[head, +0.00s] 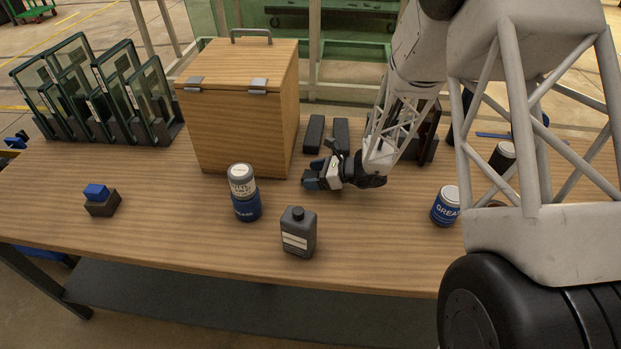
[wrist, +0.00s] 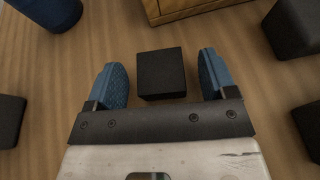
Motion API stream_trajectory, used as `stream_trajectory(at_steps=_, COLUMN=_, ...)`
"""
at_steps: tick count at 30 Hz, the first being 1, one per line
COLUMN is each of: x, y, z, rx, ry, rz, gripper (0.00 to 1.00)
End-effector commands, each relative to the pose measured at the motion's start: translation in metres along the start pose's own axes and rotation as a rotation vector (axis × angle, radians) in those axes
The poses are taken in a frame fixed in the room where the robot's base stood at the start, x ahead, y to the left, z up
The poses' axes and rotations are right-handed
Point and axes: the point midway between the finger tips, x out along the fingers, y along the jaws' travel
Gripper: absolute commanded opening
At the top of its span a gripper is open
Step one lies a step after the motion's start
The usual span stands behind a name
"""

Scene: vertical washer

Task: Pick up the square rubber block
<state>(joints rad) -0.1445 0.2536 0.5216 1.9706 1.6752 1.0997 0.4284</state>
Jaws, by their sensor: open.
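The square rubber block (wrist: 161,73) is a flat-topped black block on the wooden table in the wrist view. My gripper (wrist: 163,82) is open, with its two blue padded fingers on the left and right sides of the block. Small strips of wood show between the block and each finger, so I see no contact. In the head view my gripper (head: 312,177) is low over the table, right of the wooden box, and I cannot make out the block there.
The wooden box (head: 235,115) stands close to my gripper. Two dark long blocks (head: 314,134) lie behind it. A grey bottle (head: 298,235) and stacked cans (head: 245,205) stand in front. A grease can (head: 446,207) is to the right.

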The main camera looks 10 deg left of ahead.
Motion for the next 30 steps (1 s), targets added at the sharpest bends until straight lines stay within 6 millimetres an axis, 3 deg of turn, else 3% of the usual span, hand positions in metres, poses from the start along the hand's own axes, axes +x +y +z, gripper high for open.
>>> stream_trajectory(at_steps=18, x=0.0023, y=-0.0002, z=0.0003, rx=0.0, ry=0.0, rz=0.0, gripper=0.78)
stream_trajectory(at_steps=28, x=0.0022, y=-0.0002, z=0.0003, rx=0.0, ry=0.0, rz=0.0, gripper=0.27)
stream_trajectory(at_steps=30, x=0.0022, y=-0.0002, z=0.0003, rx=0.0, ry=0.0, rz=0.0, gripper=0.24)
